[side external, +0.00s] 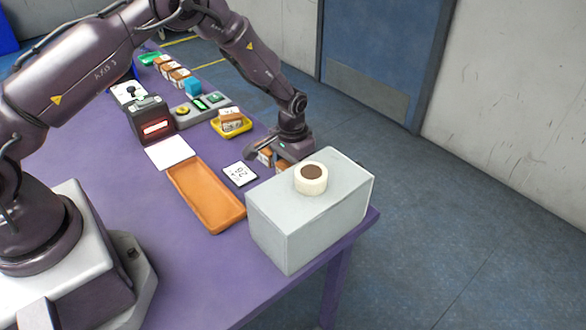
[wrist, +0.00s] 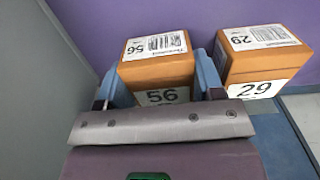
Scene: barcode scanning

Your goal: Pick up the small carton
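Two small brown cartons with white labels stand side by side in the wrist view: one marked 56 (wrist: 157,72) and one marked 29 (wrist: 262,66). My gripper (wrist: 160,85) has its blue fingers on either side of carton 56, very close to its sides. I cannot tell whether they press on it or whether it is lifted. Carton 29 is just right of the right finger. In the side view my gripper (side external: 280,152) is low over the table behind the grey box, and the cartons (side external: 265,157) are partly hidden by it and the box.
A large grey box (side external: 290,222) with a cream roll (side external: 311,178) on top stands close by. An orange tray (side external: 207,195), a white card marked with digits (side external: 240,174) and a yellow tray with a carton (side external: 231,124) lie on the purple table (side external: 130,205).

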